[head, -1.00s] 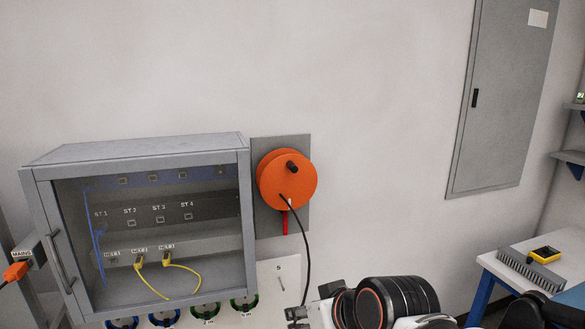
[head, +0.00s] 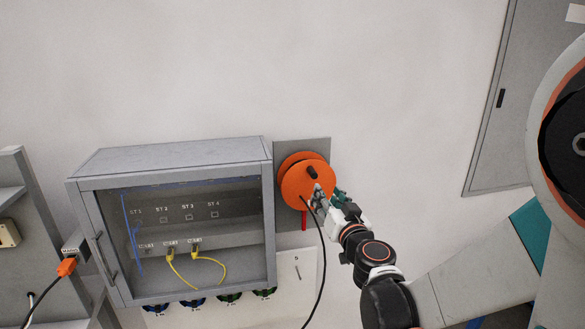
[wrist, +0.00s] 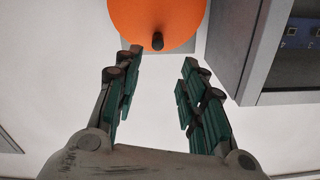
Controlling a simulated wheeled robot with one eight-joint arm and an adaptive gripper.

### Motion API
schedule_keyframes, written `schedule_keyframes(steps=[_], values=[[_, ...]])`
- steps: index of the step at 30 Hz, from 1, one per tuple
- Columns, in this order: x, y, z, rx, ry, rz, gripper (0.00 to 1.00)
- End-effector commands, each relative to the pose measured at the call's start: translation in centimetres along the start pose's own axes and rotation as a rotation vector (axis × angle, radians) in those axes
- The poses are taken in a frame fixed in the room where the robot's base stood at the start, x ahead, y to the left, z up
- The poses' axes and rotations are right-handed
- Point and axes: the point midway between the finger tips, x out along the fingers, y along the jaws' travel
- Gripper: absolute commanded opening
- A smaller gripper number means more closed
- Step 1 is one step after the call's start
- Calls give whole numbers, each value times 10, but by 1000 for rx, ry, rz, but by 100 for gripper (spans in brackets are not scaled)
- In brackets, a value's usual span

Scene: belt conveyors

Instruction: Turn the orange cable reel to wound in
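The orange cable reel (head: 293,183) is mounted on a grey wall plate (head: 322,150). A dark knob (head: 312,172) sticks out from its face, and a black cable hangs from it. My gripper (head: 318,194) is in front of the reel's lower right part in the head view. In the wrist view my gripper (wrist: 154,80) is open and empty, its two green-padded fingers apart. The reel (wrist: 135,20) and its knob (wrist: 157,41) show just beyond and between the fingertips. I cannot see contact between the fingers and the knob.
A grey glass-fronted cabinet (head: 190,157) stands close to the left of the reel, with yellow cables inside. A red piece (head: 304,221) hangs below the reel. A grey wall panel (head: 510,110) is at the right. The wall above is clear.

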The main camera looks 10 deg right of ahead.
Motion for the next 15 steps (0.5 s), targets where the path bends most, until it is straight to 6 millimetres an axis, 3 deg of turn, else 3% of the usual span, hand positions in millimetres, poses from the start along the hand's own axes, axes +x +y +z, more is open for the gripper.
schedule_keyframes(steps=[7, 15], values=[[19, 4, 0, 3, 5, 10, 38], [70, 4, 0, 3, 5, 9, 38]])
